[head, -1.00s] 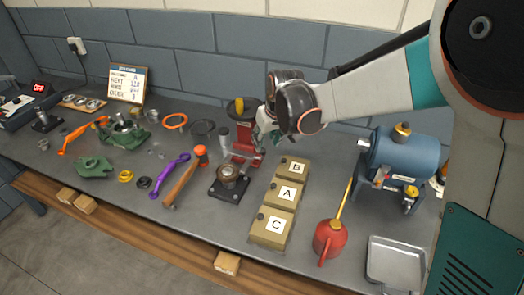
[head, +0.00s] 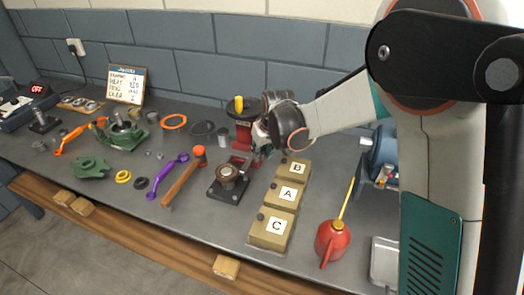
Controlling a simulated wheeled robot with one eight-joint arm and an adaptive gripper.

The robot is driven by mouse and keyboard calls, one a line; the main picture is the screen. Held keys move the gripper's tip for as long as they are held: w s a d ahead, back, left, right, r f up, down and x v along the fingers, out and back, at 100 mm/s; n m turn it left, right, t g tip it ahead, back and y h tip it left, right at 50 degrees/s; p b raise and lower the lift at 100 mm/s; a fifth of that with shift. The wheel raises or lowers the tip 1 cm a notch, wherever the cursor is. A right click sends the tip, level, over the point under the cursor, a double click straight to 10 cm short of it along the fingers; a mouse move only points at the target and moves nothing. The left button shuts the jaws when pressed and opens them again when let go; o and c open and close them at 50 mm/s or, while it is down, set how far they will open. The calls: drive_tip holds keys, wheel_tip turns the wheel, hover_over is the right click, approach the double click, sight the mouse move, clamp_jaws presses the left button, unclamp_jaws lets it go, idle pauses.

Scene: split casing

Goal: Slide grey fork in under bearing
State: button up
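A round metal part that looks like the bearing (head: 229,172) sits on a black square block (head: 226,190) near the middle of the bench. My gripper (head: 259,146) is behind and right of it, beside the red press (head: 242,132) with the yellow knob. My wrist hides most of the gripper, and its fingers are too small and covered to tell open from shut. I cannot make out the grey fork for certain, nor whether anything is in the gripper. The gripper looks apart from the bearing.
Boxes B (head: 293,168), A (head: 286,194) and C (head: 269,228) stand right of the bearing block. An orange-headed hammer (head: 184,178) and a purple tool (head: 168,174) lie to its left. A red oil can (head: 331,240) stands at front right.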

clamp_jaws()
drive_tip(key=s, duration=0.2)
drive_tip(key=s+a, duration=0.1)
drive_tip(key=s, duration=0.1)
drive_tip(key=s+a, duration=0.1)
drive_tip(key=s, duration=0.1)
drive_tip(key=o, duration=0.7)
unclamp_jaws()
drive_tip(key=shift+s, duration=0.1)
drive_tip(key=shift+o, duration=0.2)
drive_tip(key=shift+r, duration=0.1)
drive_tip(key=v, duration=0.7)
drive_tip(key=shift+s+r, duration=0.1)
